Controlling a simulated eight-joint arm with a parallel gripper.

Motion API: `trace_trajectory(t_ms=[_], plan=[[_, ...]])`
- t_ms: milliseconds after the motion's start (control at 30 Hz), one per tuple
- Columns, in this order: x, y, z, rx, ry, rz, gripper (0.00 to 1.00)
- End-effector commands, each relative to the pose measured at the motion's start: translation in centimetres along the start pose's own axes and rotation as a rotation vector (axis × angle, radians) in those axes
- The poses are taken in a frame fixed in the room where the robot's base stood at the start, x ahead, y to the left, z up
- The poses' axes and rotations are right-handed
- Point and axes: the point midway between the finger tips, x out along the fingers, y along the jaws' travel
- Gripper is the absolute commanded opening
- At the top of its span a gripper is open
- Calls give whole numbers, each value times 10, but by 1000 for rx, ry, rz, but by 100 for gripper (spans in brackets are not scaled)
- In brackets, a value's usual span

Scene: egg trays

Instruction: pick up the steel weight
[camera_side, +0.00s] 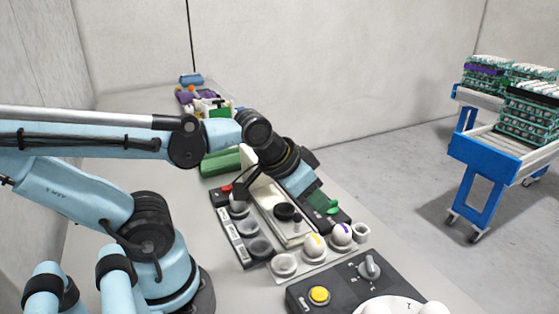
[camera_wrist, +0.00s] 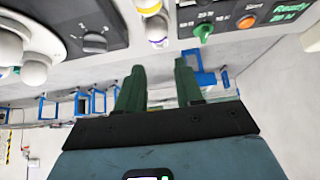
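My gripper (camera_wrist: 159,85) is open, its two green fingers apart with nothing between them in the wrist view. In the side view my gripper (camera_side: 316,200) hangs over the right part of the instruments, and its fingertips are small and hard to make out. A black rack (camera_side: 224,222) with white labels holds several round grey pieces to the left of my gripper. The rear piece (camera_side: 238,208) in it looks metallic and may be the steel weight, but I cannot tell for sure. I see no steel weight in the wrist view.
A pale stand with a black round top (camera_side: 285,212) is beside the rack. Eggs in grey cups (camera_side: 314,246) stand in front, near a control box with a yellow button (camera_side: 319,295). A green knob (camera_wrist: 203,31) sits on a display box. A blue cart (camera_side: 480,165) is right.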

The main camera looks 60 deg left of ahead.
Motion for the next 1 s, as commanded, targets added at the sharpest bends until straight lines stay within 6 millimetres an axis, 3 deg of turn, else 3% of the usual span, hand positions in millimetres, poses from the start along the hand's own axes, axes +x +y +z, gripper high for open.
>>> trace_trajectory(t_ms=[167, 400, 700, 867, 1000], plan=[[0, 0, 0, 0, 0, 0, 36], [0, 0, 0, 0, 0, 0, 71], [0, -3, 0, -2, -6, -6, 71], [-2, -34, 0, -23, -88, -62, 71], [-11, -88, 9, -64, -240, -125, 71]])
